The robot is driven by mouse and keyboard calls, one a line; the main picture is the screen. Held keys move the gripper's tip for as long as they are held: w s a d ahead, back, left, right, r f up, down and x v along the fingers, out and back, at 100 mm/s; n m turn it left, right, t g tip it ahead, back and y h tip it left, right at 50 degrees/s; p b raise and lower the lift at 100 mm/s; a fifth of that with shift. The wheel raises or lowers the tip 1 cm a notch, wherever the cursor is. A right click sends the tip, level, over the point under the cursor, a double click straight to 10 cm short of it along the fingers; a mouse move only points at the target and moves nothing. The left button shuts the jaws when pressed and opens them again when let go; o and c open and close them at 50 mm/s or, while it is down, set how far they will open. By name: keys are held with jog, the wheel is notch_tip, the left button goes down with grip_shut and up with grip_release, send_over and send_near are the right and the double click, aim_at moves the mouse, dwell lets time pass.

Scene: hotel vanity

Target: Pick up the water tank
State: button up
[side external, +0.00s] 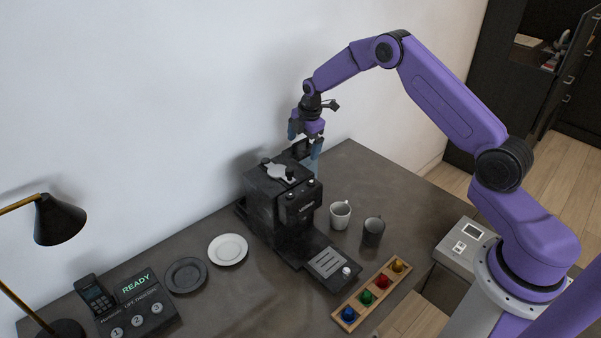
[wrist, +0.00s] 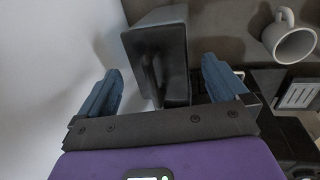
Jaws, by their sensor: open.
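The water tank, a dark box with a handle on its face, shows in the wrist view (wrist: 172,50) between my fingers. In the side external view its dark top (side external: 300,149) shows at the back of the black coffee machine (side external: 297,205). My gripper (side external: 305,139) is open, pointing down over the back of the machine, one finger on each side of the tank. In the wrist view my gripper (wrist: 161,66) has blue fingers apart, with visible room on both sides of the tank. The tank's lower part is hidden behind the machine in the side view.
A white mug (side external: 340,215) and a dark mug (side external: 373,231) stand right of the machine. A wooden holder (side external: 357,312) with several coloured pieces is in front. A white plate (side external: 228,249) and dark plate (side external: 186,275) lie left. The wall is close behind the tank.

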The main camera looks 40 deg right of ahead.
jog(key=shift+w+f, duration=0.25)
jog(key=shift+f, duration=0.75)
jog(key=c, duration=1.8)
jog(key=shift+r, duration=0.1)
